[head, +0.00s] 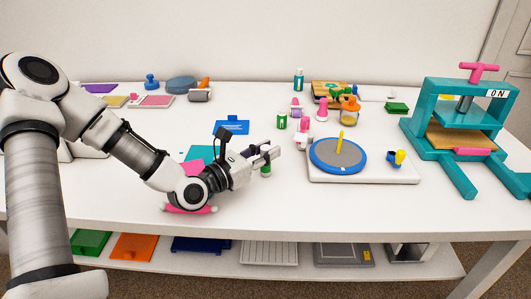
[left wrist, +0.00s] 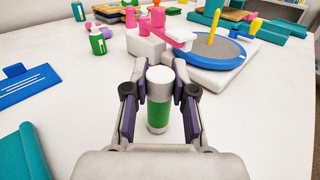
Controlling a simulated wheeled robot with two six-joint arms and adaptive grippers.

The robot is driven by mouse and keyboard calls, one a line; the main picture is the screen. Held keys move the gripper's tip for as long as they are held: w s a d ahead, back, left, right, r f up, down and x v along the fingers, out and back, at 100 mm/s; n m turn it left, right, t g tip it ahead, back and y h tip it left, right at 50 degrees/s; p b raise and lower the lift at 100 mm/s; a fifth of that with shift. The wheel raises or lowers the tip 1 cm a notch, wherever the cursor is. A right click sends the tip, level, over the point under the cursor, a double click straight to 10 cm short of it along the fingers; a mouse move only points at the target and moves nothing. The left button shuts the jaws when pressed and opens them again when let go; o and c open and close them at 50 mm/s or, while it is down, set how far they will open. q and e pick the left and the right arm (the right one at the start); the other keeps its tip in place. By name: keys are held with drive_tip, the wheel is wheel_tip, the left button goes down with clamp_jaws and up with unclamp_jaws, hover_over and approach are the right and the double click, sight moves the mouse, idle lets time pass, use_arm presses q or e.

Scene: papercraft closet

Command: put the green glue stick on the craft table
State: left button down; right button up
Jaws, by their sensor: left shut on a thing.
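A green glue stick (left wrist: 158,112) with a white cap stands upright between the fingers of my left gripper (left wrist: 160,85) in the left wrist view. The gripper is shut on it. In the head view, the left gripper (head: 268,152) reaches over the white craft table (head: 330,210), and the green glue stick (head: 266,170) shows just under its fingers. I cannot tell whether its base touches the tabletop. My right gripper is not in view.
A round turntable with a blue rim (head: 322,165) sits on a white base just right of the gripper. Another green bottle (head: 282,121) stands behind. A teal press (head: 462,130) is at the right. The table's front middle is clear.

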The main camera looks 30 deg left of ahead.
sight(261, 151)
use_arm(q)
drive_tip(key=c, duration=1)
unclamp_jaws()
drive_tip(key=shift+f, duration=0.1)
drive_tip(key=shift+o, duration=0.2)
drive_tip(key=shift+r+p, duration=0.3)
drive_tip(key=shift+s+a+f, duration=0.1)
drive_tip(key=shift+s, duration=0.1)
drive_tip(key=p+v, duration=0.2)
drive_tip(key=v, duration=0.1)
drive_tip(key=shift+r, duration=0.25)
drive_tip(key=p+v, duration=0.7)
drive_tip(key=p, duration=0.6)
drive_tip(key=shift+s, duration=0.3)
drive_tip(key=shift+s+f+p, duration=0.2)
drive_tip(key=shift+s+p, duration=0.25)
drive_tip(key=shift+a+f, duration=0.1)
drive_tip(key=shift+f, duration=0.05)
